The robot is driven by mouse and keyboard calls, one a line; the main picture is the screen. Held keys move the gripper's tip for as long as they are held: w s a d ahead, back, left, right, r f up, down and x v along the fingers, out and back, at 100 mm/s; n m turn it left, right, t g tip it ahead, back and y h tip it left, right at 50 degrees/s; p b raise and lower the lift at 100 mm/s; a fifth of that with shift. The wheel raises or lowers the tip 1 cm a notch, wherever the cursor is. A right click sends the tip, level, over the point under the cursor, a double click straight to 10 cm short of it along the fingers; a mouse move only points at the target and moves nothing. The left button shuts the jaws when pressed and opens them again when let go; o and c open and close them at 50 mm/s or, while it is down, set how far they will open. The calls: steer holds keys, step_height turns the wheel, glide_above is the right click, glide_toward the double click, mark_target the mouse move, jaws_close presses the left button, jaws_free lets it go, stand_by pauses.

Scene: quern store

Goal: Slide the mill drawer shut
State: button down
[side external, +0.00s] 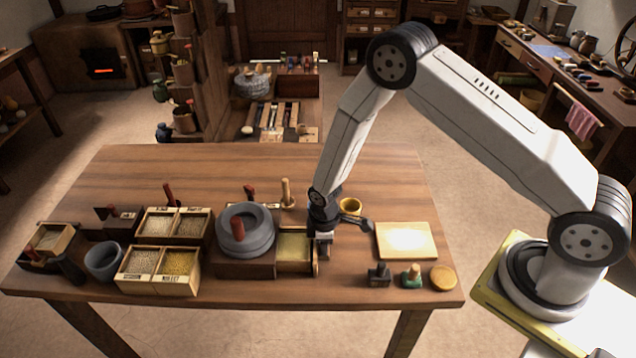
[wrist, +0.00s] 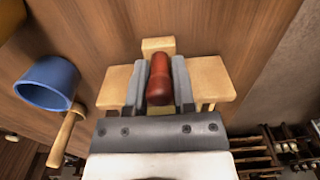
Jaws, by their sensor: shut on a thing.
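The mill (side external: 245,232) is a round grey stone with a red handle on a dark wooden base. Its drawer (side external: 294,247) sticks out to the right of the base, open, with pale yellowish stuff inside. My gripper (side external: 322,250) is low at the drawer's outer right end. In the wrist view my gripper (wrist: 160,85) has its two grey fingers close on either side of a red-brown knob (wrist: 160,80), with pale wood around it. The knob is hidden in the side view.
Boxes of grain (side external: 160,270) and a grey bowl (side external: 103,262) stand left of the mill. The wrist view shows a blue scoop (wrist: 47,82). The table's back is clear.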

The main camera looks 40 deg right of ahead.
mark_target(306, 253)
steer(key=shift+w+a, duration=1.55)
steer(key=shift+w, duration=0.1)
steer(key=shift+c, duration=2.2)
jaws_free()
steer(key=shift+s, duration=0.1)
steer(key=shift+r, duration=0.15)
step_height(306, 253, up, 8)
steer(key=shift+f, duration=0.2)
